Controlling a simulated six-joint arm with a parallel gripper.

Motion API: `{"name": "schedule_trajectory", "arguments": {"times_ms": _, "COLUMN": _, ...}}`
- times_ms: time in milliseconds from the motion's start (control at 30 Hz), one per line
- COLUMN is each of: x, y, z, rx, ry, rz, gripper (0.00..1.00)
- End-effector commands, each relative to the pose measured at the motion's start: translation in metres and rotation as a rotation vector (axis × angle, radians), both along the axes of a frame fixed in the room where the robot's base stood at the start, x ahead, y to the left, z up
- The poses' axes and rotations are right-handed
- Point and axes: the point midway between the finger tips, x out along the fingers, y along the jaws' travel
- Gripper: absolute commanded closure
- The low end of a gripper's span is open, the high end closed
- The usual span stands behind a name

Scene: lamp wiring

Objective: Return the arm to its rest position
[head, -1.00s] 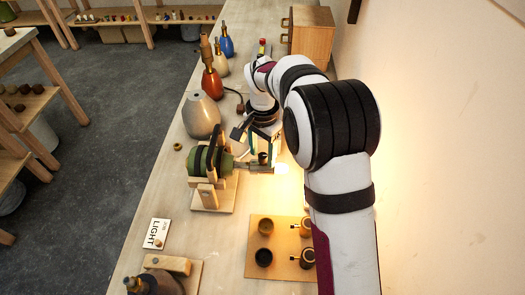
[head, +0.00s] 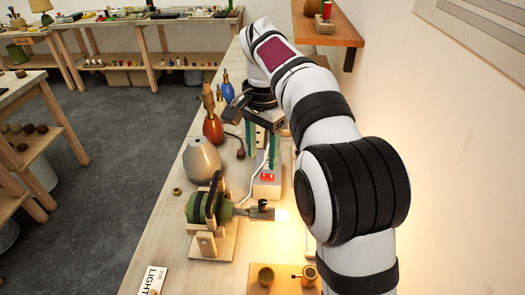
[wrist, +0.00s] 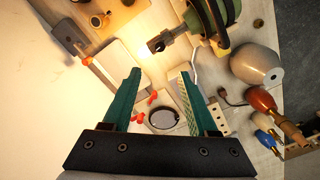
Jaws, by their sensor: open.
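My gripper (head: 262,165) has green fingers and hangs above the bench beyond the clamped green lamp part. In the wrist view my gripper (wrist: 160,76) is open, with nothing between its fingertips. The green lamp part (head: 226,210) lies sideways in a wooden stand (head: 205,240), and a warm glow shows at its right end. It also shows at the top of the wrist view (wrist: 215,18). A pale block with red parts (head: 267,180) sits below my gripper. A round dark-rimmed disc (wrist: 163,119) shows between the fingers in the wrist view.
A grey vase-like body (head: 202,158), a red one (head: 213,128) and a blue one (head: 229,92) stand along the bench's left side. A board with small cups (head: 265,277) lies at the front. A wooden wall shelf (head: 335,25) is at upper right.

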Motion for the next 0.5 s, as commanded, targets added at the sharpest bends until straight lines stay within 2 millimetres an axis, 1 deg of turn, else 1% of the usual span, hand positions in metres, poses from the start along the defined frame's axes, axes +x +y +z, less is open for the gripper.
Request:
{"name": "schedule_trajectory", "arguments": {"times_ms": 367, "x": -0.001, "y": -0.001, "z": 0.000, "rx": 0.000, "ry": 0.000, "rz": 0.001, "gripper": 0.41}}
{"name": "schedule_trajectory", "arguments": {"times_ms": 433, "x": -0.012, "y": -0.010, "z": 0.005, "rx": 0.005, "ry": 0.001, "rz": 0.009, "gripper": 0.41}}
{"name": "schedule_trajectory", "arguments": {"times_ms": 467, "x": -0.023, "y": -0.018, "z": 0.009, "rx": 0.011, "ry": 0.004, "rz": 0.017, "gripper": 0.41}}
{"name": "schedule_trajectory", "arguments": {"times_ms": 500, "x": -0.043, "y": -0.030, "z": 0.013, "rx": 0.021, "ry": 0.008, "rz": 0.032, "gripper": 0.41}}
